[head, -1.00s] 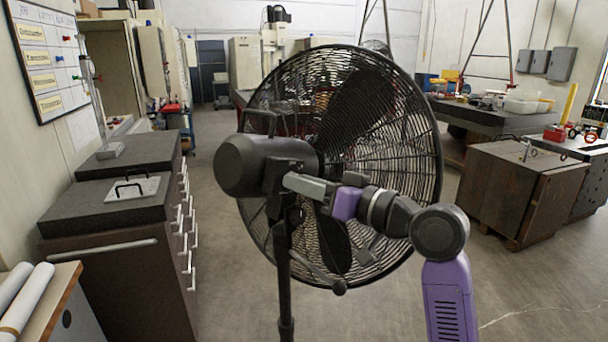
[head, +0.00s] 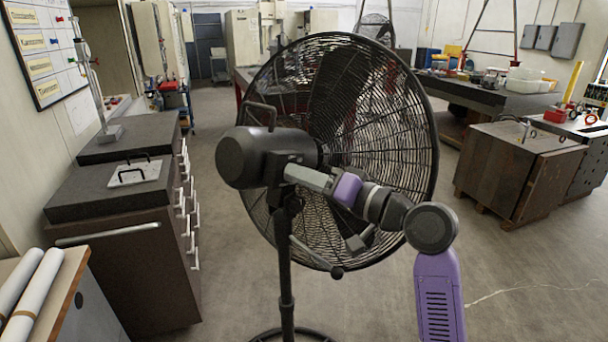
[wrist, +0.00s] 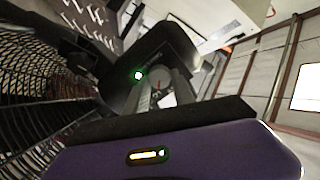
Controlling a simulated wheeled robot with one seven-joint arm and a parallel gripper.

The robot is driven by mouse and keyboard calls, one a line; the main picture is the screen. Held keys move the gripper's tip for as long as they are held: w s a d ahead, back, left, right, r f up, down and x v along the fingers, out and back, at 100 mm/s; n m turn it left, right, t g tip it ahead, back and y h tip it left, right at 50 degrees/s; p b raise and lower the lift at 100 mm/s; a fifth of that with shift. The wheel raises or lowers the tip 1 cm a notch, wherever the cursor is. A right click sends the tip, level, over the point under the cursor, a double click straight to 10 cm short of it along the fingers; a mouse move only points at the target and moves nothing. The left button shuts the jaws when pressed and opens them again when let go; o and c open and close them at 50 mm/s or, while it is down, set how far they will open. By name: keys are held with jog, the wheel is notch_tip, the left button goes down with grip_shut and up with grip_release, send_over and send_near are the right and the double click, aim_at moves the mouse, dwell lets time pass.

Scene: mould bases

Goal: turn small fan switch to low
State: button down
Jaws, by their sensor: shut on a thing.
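The fan (head: 245,158) stands in front of me with its dark motor housing toward me and its round wire cage behind. It also fills the left of the wrist view as a cage and a housing (wrist: 172,48). My gripper (head: 290,171) reaches in from the right to the housing's lower side. In the wrist view its two grey fingers (wrist: 163,88) are closed around a small round switch knob (wrist: 158,80) with a red mark. A green light glows beside the knob. The labels by the knob are too small to read, so its setting cannot be told.
A dark drawer cabinet (head: 120,225) stands to the left, with paper rolls (head: 32,295) on a bench in front of it. A brown crate (head: 515,175) and a workbench (head: 490,95) stand to the right. The floor between is clear.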

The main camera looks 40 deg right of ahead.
jog(key=c, duration=1.1)
grip_release()
jog(key=b+v, duration=0.2)
jog(key=v, duration=0.6)
jog(key=shift+w, duration=0.1)
